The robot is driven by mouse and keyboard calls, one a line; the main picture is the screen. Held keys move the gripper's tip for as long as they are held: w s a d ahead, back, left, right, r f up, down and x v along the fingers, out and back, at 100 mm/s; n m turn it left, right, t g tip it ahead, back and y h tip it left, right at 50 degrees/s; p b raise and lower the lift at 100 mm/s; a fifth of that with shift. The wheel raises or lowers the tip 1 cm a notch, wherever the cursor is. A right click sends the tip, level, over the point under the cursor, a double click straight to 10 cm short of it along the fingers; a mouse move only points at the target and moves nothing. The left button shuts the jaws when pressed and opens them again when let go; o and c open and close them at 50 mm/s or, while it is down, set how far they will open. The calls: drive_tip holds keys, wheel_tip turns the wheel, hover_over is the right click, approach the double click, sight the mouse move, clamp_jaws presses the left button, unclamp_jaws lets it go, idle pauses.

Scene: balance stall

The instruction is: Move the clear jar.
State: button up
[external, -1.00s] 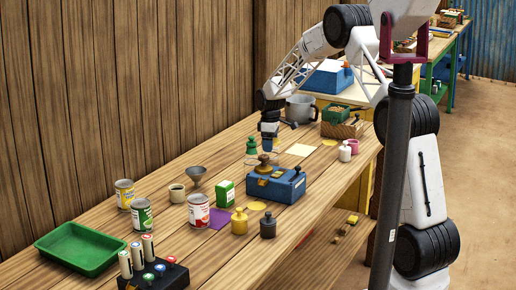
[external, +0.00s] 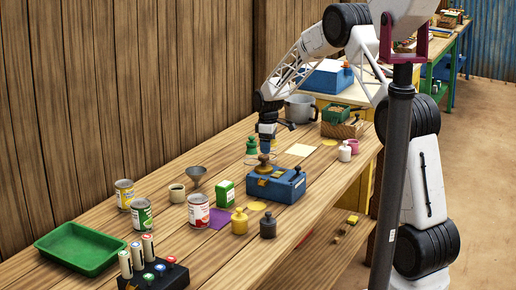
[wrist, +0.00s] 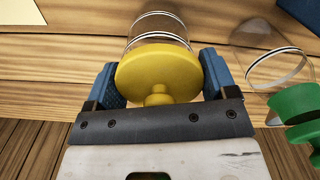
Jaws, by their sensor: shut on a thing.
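The clear jar (wrist: 160,28) has a see-through body with pale bands and a broad yellow lid (wrist: 157,72) with a knob. In the wrist view my gripper (wrist: 160,80) has its blue fingers on both sides of the lid, shut on it. In the external view my gripper (external: 266,150) points down at the brownish-yellow lid (external: 264,165), just behind the blue box. The jar's glass is hard to make out there; I cannot tell whether its base touches the table.
The blue box (external: 287,189) stands close in front of the jar. A green knobbed piece (external: 251,146) is close on the left, and a cream sheet (external: 301,150) lies to the right. Cans (external: 199,212), a funnel (external: 196,173) and a green tray (external: 80,248) are further left.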

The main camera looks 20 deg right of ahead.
drive_tip(key=o, duration=0.9)
drive_tip(key=shift+r, duration=3.9)
